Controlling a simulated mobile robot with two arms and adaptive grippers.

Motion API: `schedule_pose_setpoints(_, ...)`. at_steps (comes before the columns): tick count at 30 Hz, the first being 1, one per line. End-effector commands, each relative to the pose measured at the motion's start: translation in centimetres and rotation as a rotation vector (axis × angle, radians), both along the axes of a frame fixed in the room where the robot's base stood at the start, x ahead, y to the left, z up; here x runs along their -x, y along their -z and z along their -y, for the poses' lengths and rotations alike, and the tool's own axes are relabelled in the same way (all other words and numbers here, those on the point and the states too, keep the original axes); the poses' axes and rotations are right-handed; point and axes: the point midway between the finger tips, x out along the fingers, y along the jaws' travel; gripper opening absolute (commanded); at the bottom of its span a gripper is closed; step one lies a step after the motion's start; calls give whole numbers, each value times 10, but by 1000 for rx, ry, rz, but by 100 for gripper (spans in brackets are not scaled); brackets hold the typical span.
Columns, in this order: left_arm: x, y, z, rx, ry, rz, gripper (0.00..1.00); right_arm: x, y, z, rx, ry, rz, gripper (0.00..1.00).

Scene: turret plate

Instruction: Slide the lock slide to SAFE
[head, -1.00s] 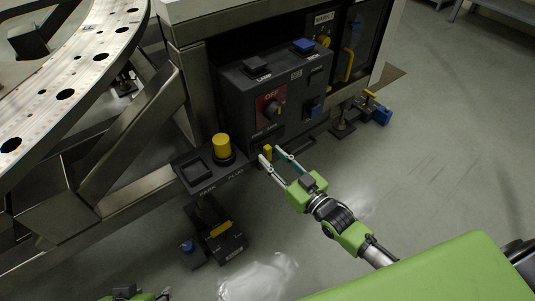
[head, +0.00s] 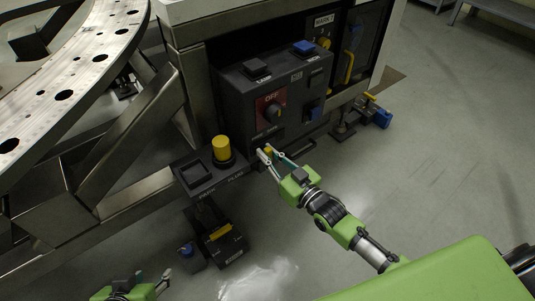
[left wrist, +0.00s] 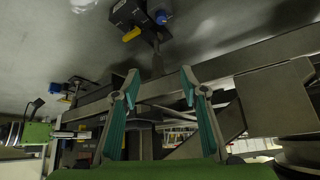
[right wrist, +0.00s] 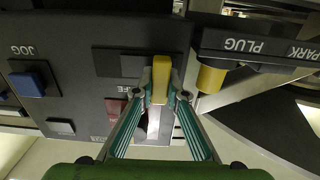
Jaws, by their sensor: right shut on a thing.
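The lock slide has a yellow handle (right wrist: 161,80) on the lower front of the dark control box (head: 240,110). In the head view the handle (head: 268,151) is partly covered by my right gripper (head: 265,151). In the right wrist view my right gripper (right wrist: 163,80) has one finger on each side of the handle and is shut on it. A label beside it is partly hidden, so I cannot read the slide's position. My left gripper (head: 153,279) is low at the bottom left of the head view. In the left wrist view it (left wrist: 160,82) is open and empty.
A yellow plug (head: 221,148) stands on a bracket marked PARK and PLUG, left of the slide. A red OFF plate with a rotary switch (head: 271,110) is above. A black foot unit (head: 224,240) stands on the floor.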

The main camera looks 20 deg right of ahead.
Motion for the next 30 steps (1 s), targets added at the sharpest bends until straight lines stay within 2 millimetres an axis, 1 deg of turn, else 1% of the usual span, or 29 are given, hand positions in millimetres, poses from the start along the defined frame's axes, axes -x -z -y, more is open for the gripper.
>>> schedule_pose_setpoints(3, -12, -5, 4, 12, 4, 56, 40, -8, 2, 21, 8, 2, 1, 0)
schedule_pose_setpoints(7, -22, -11, 7, 23, 8, 102, 40, -13, 1, 37, 5, 3, 0, 0)
schedule_pose_setpoints(10, -25, -13, 8, 25, 8, 115, 40, -15, 1, 41, 3, 4, -1, 0)
schedule_pose_setpoints(17, -24, -14, 8, 25, 8, 114, 40, -15, 0, 43, 3, 7, -1, 0)
schedule_pose_setpoints(18, -24, -13, 8, 25, 8, 114, 40, -15, 0, 43, 3, 7, -1, 23)
schedule_pose_setpoints(19, -24, -13, 8, 25, 8, 114, 40, -15, 0, 43, 3, 7, -1, 31)
schedule_pose_setpoints(30, -24, -14, 8, 24, 9, 113, 40, -13, 0, 41, 1, 3, -1, 31)
